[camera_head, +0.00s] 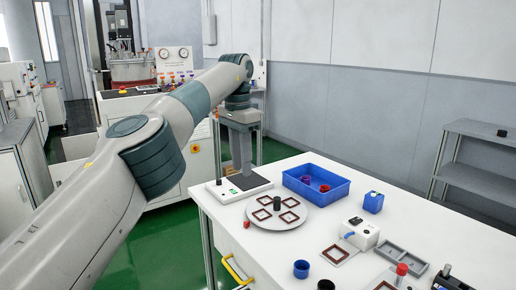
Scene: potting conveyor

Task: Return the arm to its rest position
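My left arm comes in from the lower left and reaches up across the view to a bent wrist. I see nothing clearly held. My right arm and gripper are not in view.
The white table (385,206) bears a round plate (277,223) with square frames, a blue bin (316,184) with small cups, a white device (360,233), a grey tray (402,260) and a blue cup (301,269). A grey shelf (475,176) stands right. Green floor lies left.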

